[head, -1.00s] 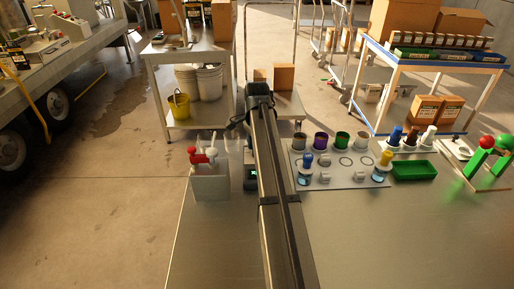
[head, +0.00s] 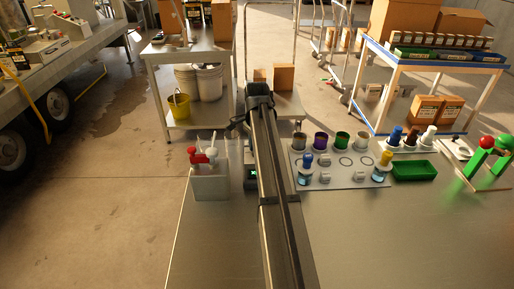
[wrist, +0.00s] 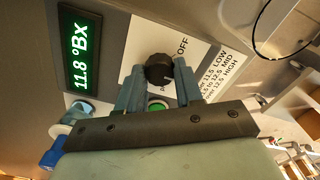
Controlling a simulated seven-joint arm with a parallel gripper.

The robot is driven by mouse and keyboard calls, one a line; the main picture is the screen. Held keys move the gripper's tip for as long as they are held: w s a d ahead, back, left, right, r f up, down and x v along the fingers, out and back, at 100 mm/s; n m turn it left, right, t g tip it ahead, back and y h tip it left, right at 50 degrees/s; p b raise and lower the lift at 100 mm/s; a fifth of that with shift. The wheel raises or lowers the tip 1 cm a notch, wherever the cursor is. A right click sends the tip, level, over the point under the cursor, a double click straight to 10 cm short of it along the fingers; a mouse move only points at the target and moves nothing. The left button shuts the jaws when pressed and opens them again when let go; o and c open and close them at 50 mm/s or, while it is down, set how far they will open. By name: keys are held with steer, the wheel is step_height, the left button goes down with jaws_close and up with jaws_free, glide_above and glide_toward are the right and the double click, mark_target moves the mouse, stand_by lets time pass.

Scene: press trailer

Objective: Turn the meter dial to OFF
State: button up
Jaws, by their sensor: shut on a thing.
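The meter's black round dial (wrist: 160,70) sits on a white panel in the wrist view, with the printed word OFF (wrist: 183,47) just right of it. My gripper (wrist: 157,78) is shut on the dial, one grey-blue finger on each side. The dial's pointer direction cannot be made out clearly. The meter's display (wrist: 81,46) is lit green and reads 11.8 °Bx. A green button (wrist: 157,102) shows between the fingers. In the head view the meter (head: 251,172) stands on the metal table, largely hidden behind my arm.
A grey holder (head: 210,183) with red and white topped items stands left of the meter. Right of my arm are a rack (head: 340,178) with cups and bottles and a green tray (head: 414,171). The table's near right part is clear.

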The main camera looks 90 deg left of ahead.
steer(key=shift+n, duration=0.3)
steer(key=n, duration=1.1)
steer(key=shift+n, duration=0.3)
stand_by(0.3)
steer(key=o, duration=1)
steer(key=shift+o, duration=0.2)
steer(key=shift+r, duration=0.1)
step_height(320, 180, up, 14)
